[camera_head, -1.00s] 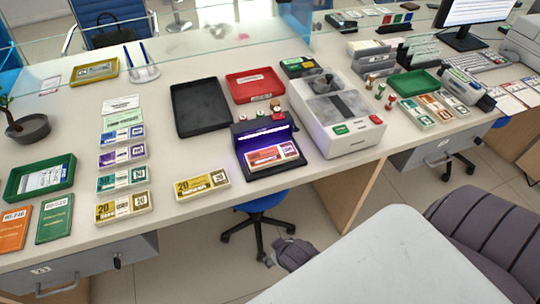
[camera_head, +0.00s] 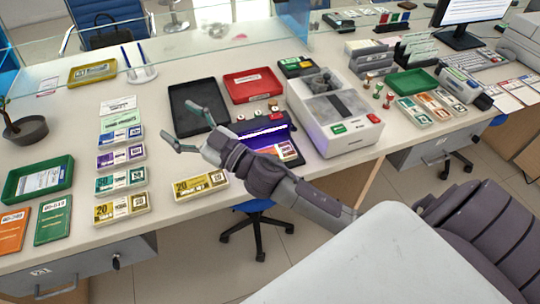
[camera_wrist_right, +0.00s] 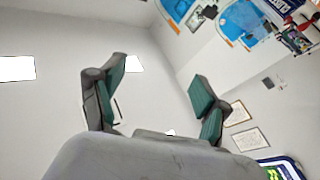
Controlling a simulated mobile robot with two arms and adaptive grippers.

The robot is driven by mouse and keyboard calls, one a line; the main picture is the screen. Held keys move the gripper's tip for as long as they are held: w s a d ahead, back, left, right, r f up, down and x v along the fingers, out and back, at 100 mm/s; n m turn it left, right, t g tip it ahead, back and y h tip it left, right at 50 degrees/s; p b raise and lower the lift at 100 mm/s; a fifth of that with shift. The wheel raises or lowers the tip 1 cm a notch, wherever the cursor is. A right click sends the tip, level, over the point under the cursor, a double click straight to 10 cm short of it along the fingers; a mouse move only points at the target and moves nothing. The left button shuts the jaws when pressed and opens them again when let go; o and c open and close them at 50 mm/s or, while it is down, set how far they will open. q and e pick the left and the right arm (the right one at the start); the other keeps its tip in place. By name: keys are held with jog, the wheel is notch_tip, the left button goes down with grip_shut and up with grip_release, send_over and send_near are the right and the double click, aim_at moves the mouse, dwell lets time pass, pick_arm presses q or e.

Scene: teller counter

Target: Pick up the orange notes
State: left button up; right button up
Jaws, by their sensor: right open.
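A bundle of orange notes (camera_head: 287,151) lies in the dark detector with purple light (camera_head: 292,138) at the counter's middle. My right gripper (camera_head: 178,125) is open and empty, above the counter to the left of the detector, in front of the black tray. The right wrist view shows its two green-padded fingers (camera_wrist_right: 160,88) spread apart with nothing between them. That view faces walls and ceiling, not the notes. An orange-marked bundle (camera_head: 433,106) also lies in the row at the right. My left gripper is not in view.
A yellow bundle (camera_head: 201,185) lies just left of the detector, below my right wrist. A black tray (camera_head: 183,95), a red tray (camera_head: 254,84) and a counting machine (camera_head: 345,133) stand around it. A column of note bundles (camera_head: 121,181) runs down the left.

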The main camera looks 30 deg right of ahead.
jog(key=a+r+n+g+y, duration=0.3)
jog(key=a+n+g+y, duration=0.1)
jog(key=n+y, duration=0.2)
jog(key=g+h, duration=1.5)
jog(key=h, duration=0.1)
send_near(270, 154)
jog(key=f, duration=0.1)
jog(key=f+p, duration=0.1)
jog(key=shift+s+d+f+n, duration=0.1)
jog(key=shift+d+f+n, duration=0.15)
jog(key=shift+f+n, duration=0.1)
jog(key=shift+a+f+p, duration=0.1)
jog(key=shift+f+p, duration=0.5)
jog(key=shift+f, duration=2.5)
jog(key=shift+c, duration=0.2)
